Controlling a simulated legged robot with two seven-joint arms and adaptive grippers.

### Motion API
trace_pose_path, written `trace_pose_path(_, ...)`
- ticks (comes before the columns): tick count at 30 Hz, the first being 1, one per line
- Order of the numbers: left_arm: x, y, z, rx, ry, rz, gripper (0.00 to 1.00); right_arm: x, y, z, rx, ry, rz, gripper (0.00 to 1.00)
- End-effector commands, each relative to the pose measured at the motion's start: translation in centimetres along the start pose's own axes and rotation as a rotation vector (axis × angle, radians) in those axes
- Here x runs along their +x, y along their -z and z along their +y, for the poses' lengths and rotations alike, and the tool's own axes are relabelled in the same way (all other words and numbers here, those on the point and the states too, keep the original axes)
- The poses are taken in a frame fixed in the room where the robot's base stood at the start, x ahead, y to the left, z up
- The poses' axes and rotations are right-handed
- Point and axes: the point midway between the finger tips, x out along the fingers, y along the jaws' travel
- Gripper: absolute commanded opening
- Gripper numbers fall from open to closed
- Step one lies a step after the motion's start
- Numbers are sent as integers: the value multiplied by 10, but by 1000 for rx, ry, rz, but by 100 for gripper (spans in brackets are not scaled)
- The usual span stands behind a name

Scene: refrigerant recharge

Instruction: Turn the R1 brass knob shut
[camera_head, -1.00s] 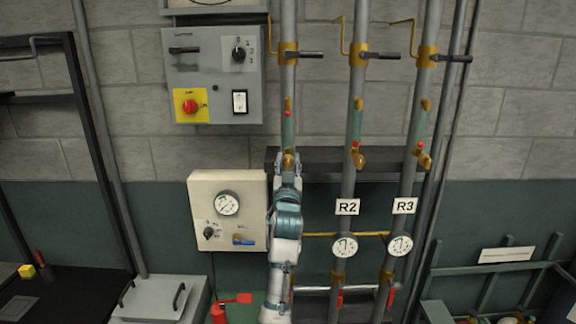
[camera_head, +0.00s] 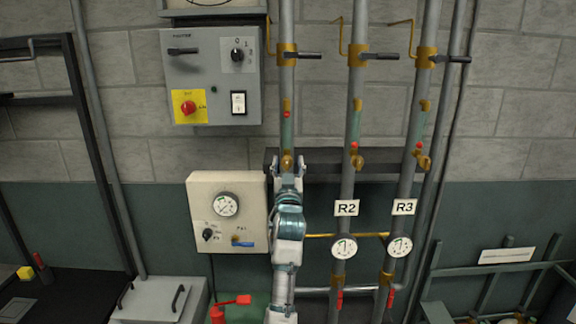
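The R1 brass knob (camera_head: 287,163) sits low on the leftmost vertical pipe, below a sight glass and a small red part. My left gripper (camera_head: 287,168) comes up from below in front of this pipe. Its two fingertips stand apart, one on each side of the knob, with gaps that look open. Contact with the knob cannot be made out. My forearm hides the lower pipe, and no R1 label shows. My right gripper is not in view.
The R2 pipe (camera_head: 356,95) and R3 pipe (camera_head: 418,110) stand to the right with brass knobs and gauges. A dark horizontal bar (camera_head: 330,165) runs behind the pipes. A cream gauge box (camera_head: 204,188) is close left of my arm, below a grey switch panel (camera_head: 205,75).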

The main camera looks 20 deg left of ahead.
Motion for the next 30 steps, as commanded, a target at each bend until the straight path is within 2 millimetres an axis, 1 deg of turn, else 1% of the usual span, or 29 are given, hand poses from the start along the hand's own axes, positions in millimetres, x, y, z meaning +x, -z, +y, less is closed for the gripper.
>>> trace_pose_path(5, -2, 2, 0, 0, 1, 3, 61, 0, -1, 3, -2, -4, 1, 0)
trace_pose_path(8, -9, 1, 0, 1, 1, 4, 61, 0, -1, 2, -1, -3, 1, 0)
trace_pose_path(11, -24, 0, 0, -1, 1, 2, 61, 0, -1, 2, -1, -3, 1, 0)
trace_pose_path(18, -76, -1, 1, -1, 0, 1, 61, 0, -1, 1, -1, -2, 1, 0)
trace_pose_path(21, -95, -2, 2, -1, -1, -1, 61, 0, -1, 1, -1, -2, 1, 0)
trace_pose_path(25, -111, -2, 2, 1, -1, 0, 61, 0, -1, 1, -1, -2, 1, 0)
trace_pose_path(30, -119, -2, 2, 1, 0, -1, 61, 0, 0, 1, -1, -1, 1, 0)
